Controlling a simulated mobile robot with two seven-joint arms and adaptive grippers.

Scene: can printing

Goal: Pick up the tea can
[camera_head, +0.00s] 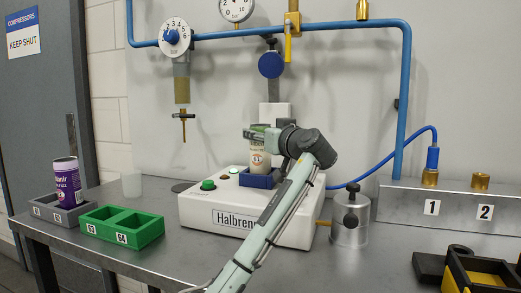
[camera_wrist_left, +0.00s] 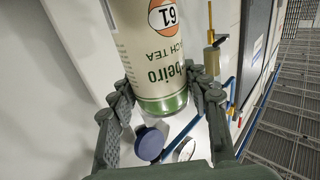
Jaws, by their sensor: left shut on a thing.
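The tea can (camera_head: 260,160) is cream with a green end and an orange "61" mark. It is upright at the blue holder (camera_head: 257,181) on the white Halbren machine (camera_head: 235,212); I cannot tell whether its base still touches the holder. My left gripper (camera_head: 264,137) is at the can's top end, shut on it. In the left wrist view the can (camera_wrist_left: 150,60) is between the two fingers of my left gripper (camera_wrist_left: 160,88), near its green end. My right gripper is not in view.
A purple can (camera_head: 67,184) stands in a grey tray (camera_head: 45,210) beside an empty green tray (camera_head: 122,228) at the left. A metal cylinder (camera_head: 350,222) stands right of the machine. A blue pipe (camera_head: 404,100) and a round blue knob (camera_head: 271,65) are behind and above.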

